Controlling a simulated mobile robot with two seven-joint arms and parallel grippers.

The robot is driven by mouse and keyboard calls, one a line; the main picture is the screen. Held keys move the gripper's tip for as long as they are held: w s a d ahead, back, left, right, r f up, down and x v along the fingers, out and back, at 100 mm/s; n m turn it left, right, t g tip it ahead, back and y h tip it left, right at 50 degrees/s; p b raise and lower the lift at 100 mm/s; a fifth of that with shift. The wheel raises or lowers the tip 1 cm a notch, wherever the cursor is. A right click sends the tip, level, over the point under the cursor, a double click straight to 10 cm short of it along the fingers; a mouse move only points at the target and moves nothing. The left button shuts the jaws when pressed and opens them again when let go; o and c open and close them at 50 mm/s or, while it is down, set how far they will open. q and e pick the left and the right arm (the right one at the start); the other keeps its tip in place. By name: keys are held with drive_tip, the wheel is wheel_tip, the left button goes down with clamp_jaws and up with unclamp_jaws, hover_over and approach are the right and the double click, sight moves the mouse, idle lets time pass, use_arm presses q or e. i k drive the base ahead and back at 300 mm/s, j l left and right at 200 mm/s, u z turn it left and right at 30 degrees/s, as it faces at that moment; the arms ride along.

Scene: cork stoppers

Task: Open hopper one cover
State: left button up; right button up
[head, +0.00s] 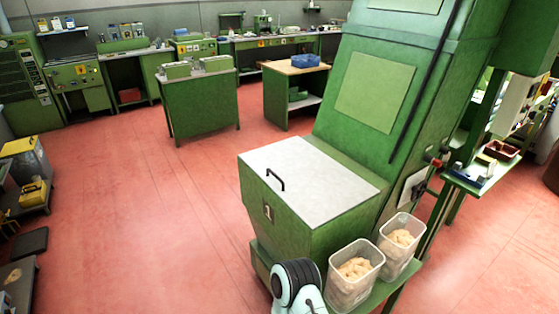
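The hopper one cover (310,178) is a pale grey, flat lid with a black bar handle (275,179) near its left edge. It lies closed on top of the green hopper (290,228), whose front has a plate marked "1". The inside of the hopper is hidden by the cover. Part of one of my arms shows at the bottom middle, in front of the hopper's lower corner. Neither of my grippers is in view.
Two clear bins of corks, one nearer (353,275) and one farther (402,238), stand on a green shelf right of the hopper. A tall green machine body (390,95) rises behind the cover. Red floor (140,220) is open to the left.

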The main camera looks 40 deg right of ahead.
sight(319, 190)
drive_tip(key=i+z, duration=0.25)
drive_tip(key=z, duration=0.25)
drive_tip(key=i+j+z, duration=0.15)
drive_tip(key=z, duration=0.35)
drive_tip(key=i+j+z, duration=0.25)
drive_tip(key=z, duration=0.2)
drive_tip(key=i+j+z, duration=0.4)
drive_tip(key=j+z, duration=0.2)
drive_tip(key=i+j+z, duration=0.15)
drive_tip(key=z, duration=0.2)
drive_tip(key=j, duration=0.1)
